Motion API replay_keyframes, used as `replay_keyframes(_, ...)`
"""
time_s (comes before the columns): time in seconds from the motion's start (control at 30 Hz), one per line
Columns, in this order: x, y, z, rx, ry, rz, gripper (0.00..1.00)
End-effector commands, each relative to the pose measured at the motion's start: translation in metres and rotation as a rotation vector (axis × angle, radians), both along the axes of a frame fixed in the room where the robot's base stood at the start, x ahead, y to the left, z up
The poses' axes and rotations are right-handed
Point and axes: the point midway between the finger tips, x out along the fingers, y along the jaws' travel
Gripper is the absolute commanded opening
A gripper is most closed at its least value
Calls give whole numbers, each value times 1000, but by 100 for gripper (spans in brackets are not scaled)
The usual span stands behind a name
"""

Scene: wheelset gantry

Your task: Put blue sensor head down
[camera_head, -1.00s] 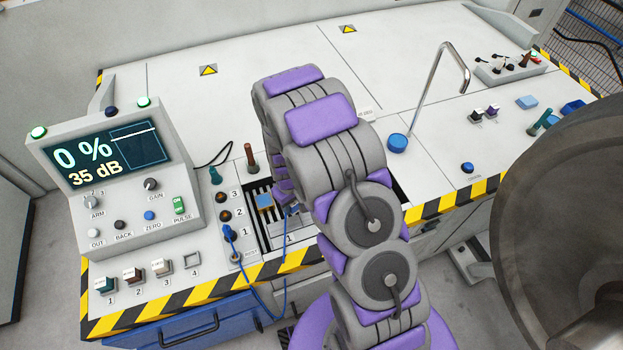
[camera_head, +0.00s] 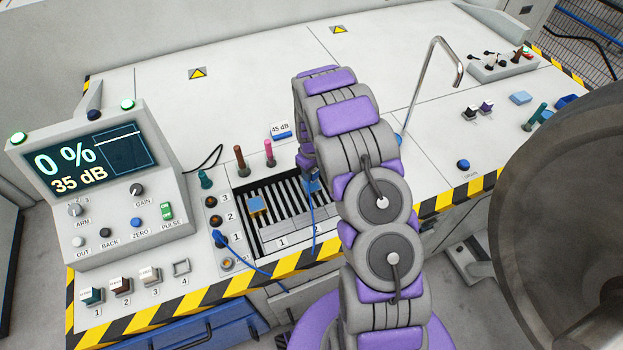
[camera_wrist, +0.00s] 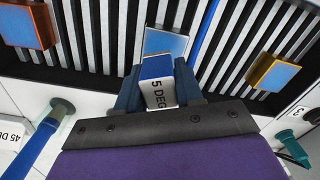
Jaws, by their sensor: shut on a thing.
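My gripper (camera_wrist: 160,92) is shut on the blue sensor head (camera_wrist: 158,80), a small block with a blue top and a white face reading "5 DEG". A blue cable (camera_wrist: 206,32) shows beyond it. In the head view the sensor head (camera_head: 312,185) is partly hidden by my arm, over the slatted bed (camera_head: 281,235) near mark 2. A pale blue block in a silver frame (camera_wrist: 166,43) lies on the slats directly beyond the head. I cannot tell whether they touch.
Upright pegs (camera_head: 240,160) and a "45" labelled piece (camera_head: 281,130) stand behind the bed. A console (camera_head: 100,180) is left.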

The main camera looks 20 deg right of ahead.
Motion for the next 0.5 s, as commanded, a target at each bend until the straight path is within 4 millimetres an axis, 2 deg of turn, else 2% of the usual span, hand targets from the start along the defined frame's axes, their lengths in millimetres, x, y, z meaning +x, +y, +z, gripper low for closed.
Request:
replay_keyframes(0.23, 0, 1, -32, 1, 1, 0, 0)
replay_keyframes(0.5, 0, 0, -34, 2, -1, 0, 0)
